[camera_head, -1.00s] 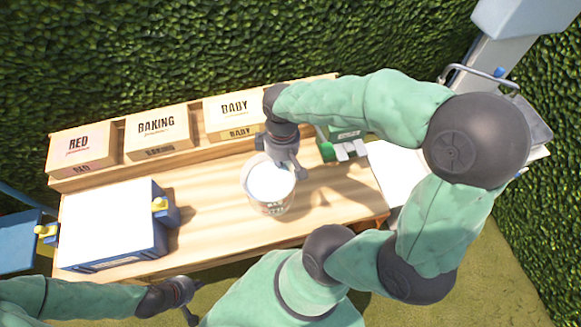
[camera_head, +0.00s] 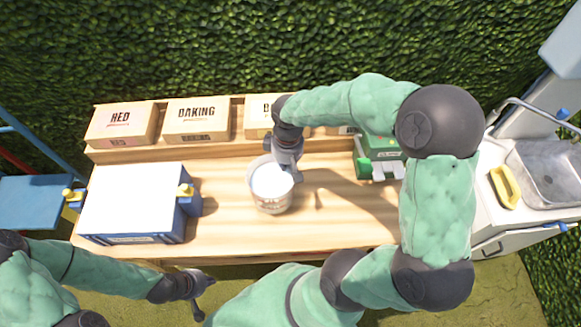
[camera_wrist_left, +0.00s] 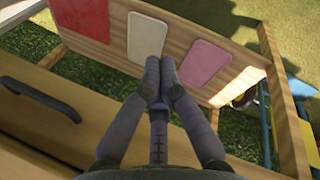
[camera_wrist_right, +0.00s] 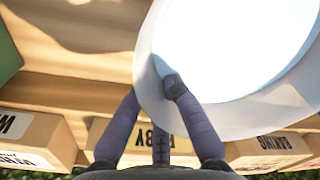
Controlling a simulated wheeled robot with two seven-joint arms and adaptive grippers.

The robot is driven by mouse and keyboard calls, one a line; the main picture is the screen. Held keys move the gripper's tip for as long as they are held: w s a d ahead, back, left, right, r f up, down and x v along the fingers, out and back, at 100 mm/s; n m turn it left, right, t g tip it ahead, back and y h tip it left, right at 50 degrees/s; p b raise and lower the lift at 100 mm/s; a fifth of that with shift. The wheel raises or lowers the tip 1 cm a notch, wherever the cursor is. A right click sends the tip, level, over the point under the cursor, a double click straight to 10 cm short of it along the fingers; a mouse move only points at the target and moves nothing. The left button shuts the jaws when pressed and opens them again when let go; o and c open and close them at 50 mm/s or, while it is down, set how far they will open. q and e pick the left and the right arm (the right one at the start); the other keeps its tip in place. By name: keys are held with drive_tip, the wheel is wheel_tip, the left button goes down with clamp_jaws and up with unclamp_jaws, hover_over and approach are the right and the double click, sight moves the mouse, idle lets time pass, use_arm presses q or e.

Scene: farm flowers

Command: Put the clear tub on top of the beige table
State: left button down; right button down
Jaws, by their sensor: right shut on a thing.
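The clear tub (camera_head: 271,194) is a round, see-through bucket with a white inside, upright over the middle of the beige table (camera_head: 345,222). In the head view I cannot tell whether its base touches the tabletop. My right gripper (camera_head: 285,170) is shut on the tub's rim at its back right side. In the right wrist view the fingers (camera_wrist_right: 152,95) are on either side of the wall of the tub (camera_wrist_right: 150,62). My left gripper (camera_head: 202,297) is empty in front of the table, and its fingertips (camera_wrist_left: 160,78) are together in the left wrist view.
A white-topped blue box (camera_head: 138,198) stands on the table's left. Labelled cartons (camera_head: 197,120) line the back shelf. A green device (camera_head: 380,160) stands right of the tub. A sink (camera_head: 545,170) with a yellow object (camera_head: 504,187) is further right. Tabletop around the tub is bare.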

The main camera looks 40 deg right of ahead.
sight(287, 182)
drive_tip(key=shift+f+b, duration=0.35)
drive_tip(key=shift+f, duration=1.05)
drive_tip(key=shift+f, duration=0.2)
drive_tip(key=c, duration=1.4)
unclamp_jaws()
drive_tip(key=shift+s, duration=0.1)
drive_tip(key=r+p, duration=0.1)
drive_tip(key=r, duration=0.3)
drive_tip(key=r+p, duration=0.1)
drive_tip(key=r, duration=0.3)
drive_tip(key=r+p, duration=0.1)
drive_tip(key=r, duration=0.3)
drive_tip(key=shift+d+r+p, duration=0.15)
drive_tip(key=shift+d+p, duration=0.1)
drive_tip(key=shift+p, duration=0.1)
